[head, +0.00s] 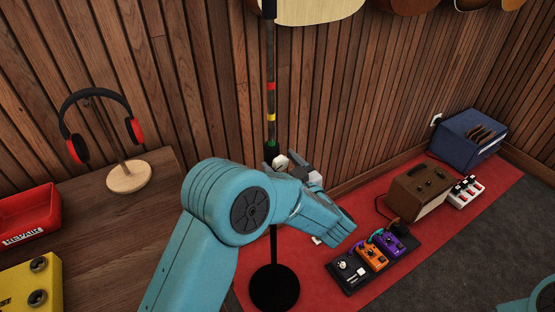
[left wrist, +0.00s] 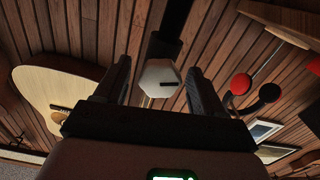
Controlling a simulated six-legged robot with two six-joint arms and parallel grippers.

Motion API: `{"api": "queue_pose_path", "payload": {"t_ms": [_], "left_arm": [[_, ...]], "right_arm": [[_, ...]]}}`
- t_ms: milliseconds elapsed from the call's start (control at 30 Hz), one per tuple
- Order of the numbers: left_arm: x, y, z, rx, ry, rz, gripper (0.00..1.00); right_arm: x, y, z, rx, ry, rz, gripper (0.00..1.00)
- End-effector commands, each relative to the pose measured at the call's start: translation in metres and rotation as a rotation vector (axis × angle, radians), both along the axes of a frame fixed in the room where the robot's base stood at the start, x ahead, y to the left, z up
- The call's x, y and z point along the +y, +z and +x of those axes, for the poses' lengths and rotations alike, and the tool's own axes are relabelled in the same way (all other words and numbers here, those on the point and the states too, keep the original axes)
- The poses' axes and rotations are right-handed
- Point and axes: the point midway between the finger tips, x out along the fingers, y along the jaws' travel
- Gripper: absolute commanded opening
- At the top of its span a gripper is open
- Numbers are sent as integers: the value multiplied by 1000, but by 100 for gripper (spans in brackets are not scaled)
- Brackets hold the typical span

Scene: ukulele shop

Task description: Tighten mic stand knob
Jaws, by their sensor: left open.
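The mic stand (head: 271,60) is a thin dark pole with red, yellow and green bands, upright on a round black base (head: 274,288). Its pale knob (head: 280,160) sits below the bands in the head view, partly hidden by my gripper. In the left wrist view the knob (left wrist: 159,77) is a white faceted disc with a dark slot mark, in front of the dark pole. My left gripper (head: 289,163) is open. In the left wrist view its two fingers (left wrist: 157,85) stand either side of the knob, with gaps showing on both sides.
A wooden table (head: 75,222) at left holds headphones on a stand (head: 128,176), a red box (head: 28,214) and a yellow pedal (head: 30,285). On the red mat (head: 316,278) are a pedalboard (head: 373,262) and a brown amplifier (head: 418,190). A slatted wall (head: 200,80) stands close behind.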

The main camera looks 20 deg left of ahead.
Motion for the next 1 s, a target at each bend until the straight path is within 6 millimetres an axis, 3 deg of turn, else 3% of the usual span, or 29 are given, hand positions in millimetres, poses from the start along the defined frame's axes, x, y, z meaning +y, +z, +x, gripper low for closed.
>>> {"api": "queue_pose_path", "payload": {"t_ms": [500,700,800,1000], "left_arm": [[-4,0,-3,0,1,0,69],[-4,0,-2,0,1,0,13],[-3,1,-2,6,0,5,14],[-2,4,-1,155,0,118,14]], "right_arm": [[0,0,0,0,0,0,53],[0,0,0,0,0,0,53],[0,2,0,0,0,0,53],[0,26,0,0,0,0,53]]}}
